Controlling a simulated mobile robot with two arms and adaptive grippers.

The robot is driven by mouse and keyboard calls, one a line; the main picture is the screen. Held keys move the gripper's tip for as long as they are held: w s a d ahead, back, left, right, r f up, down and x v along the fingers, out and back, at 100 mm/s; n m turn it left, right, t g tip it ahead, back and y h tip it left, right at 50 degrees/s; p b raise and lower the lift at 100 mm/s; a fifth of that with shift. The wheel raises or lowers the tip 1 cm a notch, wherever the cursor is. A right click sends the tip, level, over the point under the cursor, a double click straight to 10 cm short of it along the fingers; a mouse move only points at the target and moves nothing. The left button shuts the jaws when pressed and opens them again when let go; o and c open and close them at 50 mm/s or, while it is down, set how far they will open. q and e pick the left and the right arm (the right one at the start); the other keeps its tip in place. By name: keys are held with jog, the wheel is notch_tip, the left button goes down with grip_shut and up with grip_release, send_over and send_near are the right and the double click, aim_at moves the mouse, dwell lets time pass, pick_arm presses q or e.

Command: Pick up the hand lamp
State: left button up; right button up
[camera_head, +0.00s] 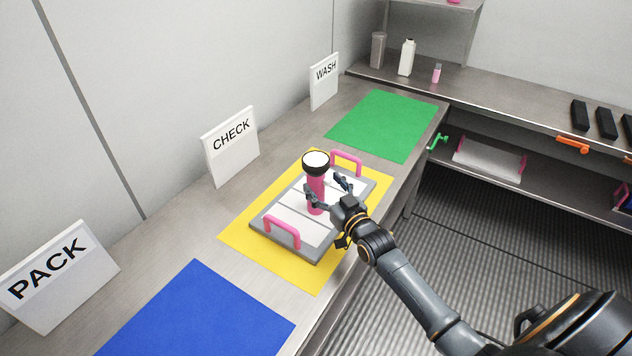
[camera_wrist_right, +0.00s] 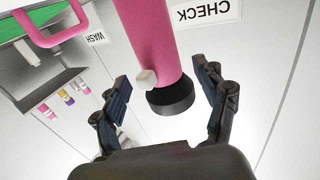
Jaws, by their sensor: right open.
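The hand lamp (camera_head: 316,190) is pink with a black head and a pale lens facing up. It stands upright on a grey and white tray (camera_head: 272,216) with pink handles. My right gripper (camera_head: 327,186) is open at the lamp's body, reaching in from the right. In the right wrist view, which is upside down, the lamp (camera_wrist_right: 152,40) shows between the two spread fingers (camera_wrist_right: 161,76), with a small pale knob on its side. I cannot tell whether a finger touches it. My left gripper is not in view.
The tray lies on a yellow mat (camera_head: 239,231), with a blue mat (camera_head: 200,318) nearer and a green mat (camera_head: 383,124) farther along the counter. PACK, CHECK (camera_head: 231,146) and WASH signs stand along the wall. Bottles (camera_head: 406,58) stand on the far counter.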

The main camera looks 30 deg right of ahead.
jog(key=w, duration=0.4)
jog(key=shift+w+a+p, duration=0.15)
jog(key=shift+p, duration=0.15)
jog(key=shift+c, duration=0.2)
jog(key=shift+r, duration=0.1)
jog(key=c, duration=1.5)
